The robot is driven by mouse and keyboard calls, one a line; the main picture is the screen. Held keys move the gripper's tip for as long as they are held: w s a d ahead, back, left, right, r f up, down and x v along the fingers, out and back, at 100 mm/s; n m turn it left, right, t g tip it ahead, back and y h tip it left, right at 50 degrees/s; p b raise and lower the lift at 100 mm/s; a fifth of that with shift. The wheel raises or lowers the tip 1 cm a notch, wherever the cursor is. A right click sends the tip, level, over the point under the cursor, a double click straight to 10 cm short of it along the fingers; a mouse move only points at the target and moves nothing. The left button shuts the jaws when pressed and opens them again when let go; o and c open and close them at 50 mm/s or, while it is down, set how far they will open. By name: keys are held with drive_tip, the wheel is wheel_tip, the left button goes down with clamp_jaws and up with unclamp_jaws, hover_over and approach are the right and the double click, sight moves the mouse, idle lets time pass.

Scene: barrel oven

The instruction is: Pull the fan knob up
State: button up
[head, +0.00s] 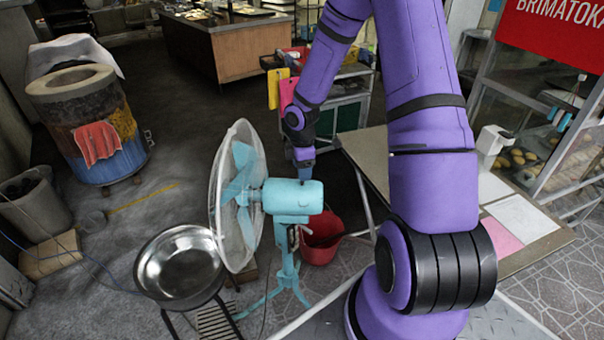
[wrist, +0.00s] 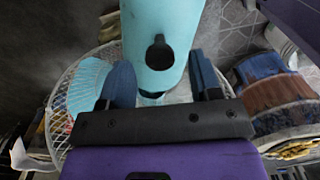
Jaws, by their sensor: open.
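The fan (head: 292,195) is a turquoise pedestal fan with a round wire cage facing left in the head view. Its motor housing (wrist: 162,20) fills the upper middle of the wrist view. A small dark round knob (wrist: 160,54) sits on the housing. My gripper (head: 304,163) points down just over the top of the housing in the head view. In the wrist view my gripper (wrist: 161,72) is open, with one blue finger on each side of the housing and the knob between them. Nothing is held. I cannot tell whether the fingers touch the housing. In the head view the knob cannot be made out.
A steel bowl (head: 180,265) on a stand is left of the fan. A red bucket (head: 322,240) stands behind its pole. A barrel oven (head: 88,120) is at the far left. A table (head: 520,215) is on the right. The floor between the oven and fan is mostly clear.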

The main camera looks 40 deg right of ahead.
wheel_tip(320, 180, up, 7)
drive_tip(key=shift+r, duration=0.65)
drive_tip(key=s+a+r+m+t+h, duration=0.1)
drive_tip(key=s+a+r+m, duration=0.15)
drive_tip(key=r, duration=0.45)
drive_tip(key=s+a+r+m, duration=0.2)
drive_tip(key=s+r, duration=0.2)
drive_tip(key=r, duration=0.2)
drive_tip(key=s+a+r+m+t+h, duration=0.1)
drive_tip(key=s+a+r+m, duration=0.15)
drive_tip(key=r, duration=0.45)
drive_tip(key=s+a+r+m+t+y, duration=0.1)
drive_tip(key=s+a+r+m, duration=0.2)
drive_tip(key=s, duration=0.5)
drive_tip(key=s+a+r+m+t+y, duration=0.1)
drive_tip(key=s+a+r+m+t, duration=0.1)
drive_tip(key=s+r, duration=0.3)
drive_tip(key=s+a+m, duration=0.1)
drive_tip(key=s, duration=0.3)
drive_tip(key=shift+s+r+m, duration=0.25)
drive_tip(key=shift+m, duration=0.05)
